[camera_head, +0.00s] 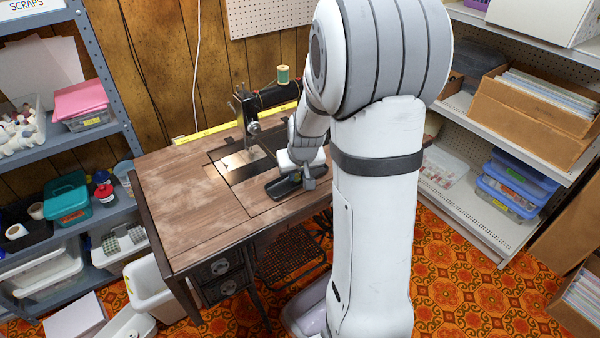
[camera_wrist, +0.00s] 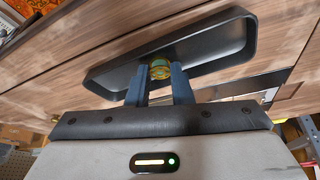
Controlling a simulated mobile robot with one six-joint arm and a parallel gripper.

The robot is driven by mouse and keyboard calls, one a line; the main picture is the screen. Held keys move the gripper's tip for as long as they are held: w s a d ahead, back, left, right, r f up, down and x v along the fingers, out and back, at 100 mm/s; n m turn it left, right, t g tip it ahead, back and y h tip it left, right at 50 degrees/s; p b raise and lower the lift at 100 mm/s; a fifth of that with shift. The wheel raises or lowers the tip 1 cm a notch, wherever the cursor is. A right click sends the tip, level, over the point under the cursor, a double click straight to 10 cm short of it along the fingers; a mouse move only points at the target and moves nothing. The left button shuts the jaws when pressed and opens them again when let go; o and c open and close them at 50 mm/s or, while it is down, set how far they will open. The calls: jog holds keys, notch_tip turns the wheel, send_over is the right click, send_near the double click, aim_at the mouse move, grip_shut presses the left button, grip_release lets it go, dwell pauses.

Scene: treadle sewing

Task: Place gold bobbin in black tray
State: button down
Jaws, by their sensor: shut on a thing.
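The gold bobbin (camera_wrist: 160,69) shows in the wrist view between the two blue fingertips of my gripper (camera_wrist: 161,75). My gripper is shut on it. The black tray (camera_wrist: 208,48) lies on the wooden table, long and shallow with rounded corners. The bobbin and fingertips appear over the middle of the tray; I cannot tell whether the bobbin touches its floor. In the head view the black tray (camera_head: 283,188) is at the right part of the table top, with my gripper (camera_head: 300,182) at it. My arm hides part of that area, and the bobbin cannot be made out there.
The sewing machine (camera_head: 252,125) with a green thread spool (camera_head: 283,74) stands just behind the tray. A yellow ruler (camera_head: 208,131) lies along the table's back edge. The left part of the table top (camera_head: 180,205) is clear. Shelves stand on both sides.

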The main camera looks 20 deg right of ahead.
jog(key=c, duration=1.3)
grip_release()
jog(key=shift+r, duration=0.1)
jog(key=p+v, duration=0.2)
jog(key=v, duration=1)
jog(key=shift+n+g+y, duration=0.3)
jog(key=shift+n+g, duration=0.5)
jog(key=shift+g, duration=0.1)
jog(key=s+a+r+p, duration=0.3)
jog(key=s+r, duration=0.1)
jog(key=s, duration=0.2)
jog(key=s+a+r+p, duration=0.3)
jog(key=s+r+p, duration=0.1)
jog(key=s+r, duration=0.1)
jog(key=s+a+r+p, duration=0.3)
jog(key=s+r+p, duration=0.1)
jog(key=s, duration=0.3)
jog(key=shift+s+a+r, duration=0.1)
jog(key=shift+a+r, duration=0.2)
jog(key=shift+r, duration=0.1)
